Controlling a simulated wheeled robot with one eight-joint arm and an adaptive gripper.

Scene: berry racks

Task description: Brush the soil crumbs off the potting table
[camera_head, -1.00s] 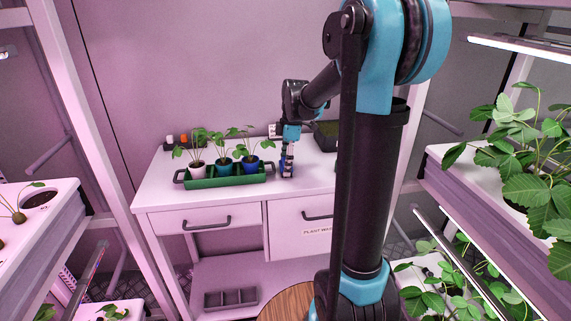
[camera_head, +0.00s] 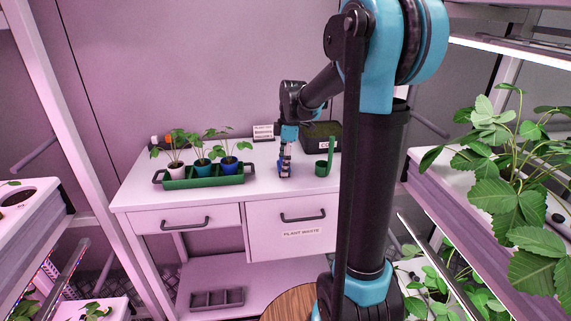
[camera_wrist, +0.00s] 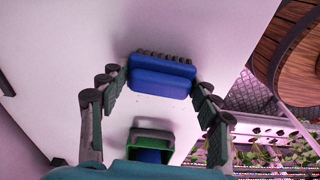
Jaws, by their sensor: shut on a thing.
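My gripper (camera_head: 285,170) points down at the white potting table (camera_head: 215,198), right of the green tray of plants. In the wrist view my gripper (camera_wrist: 162,90) is shut on a blue brush (camera_wrist: 163,78) with dark bristles, which sits between the fingers; the brush also shows as blue in the head view (camera_head: 284,172). Its bristles look close to the tabletop, but I cannot tell whether they touch. A few tiny dark specks, perhaps soil crumbs (camera_wrist: 140,99), lie on the white surface near the brush in the wrist view. In the head view no crumbs can be made out.
The green tray (camera_head: 204,181) holds three potted plants at the left. A green cup-like thing with a tall handle (camera_head: 321,168) stands right of my gripper. A dark soil bin (camera_head: 318,143) and a sign (camera_head: 263,132) are behind. Plant racks flank both sides; a wooden round top (camera_head: 294,305) is in front.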

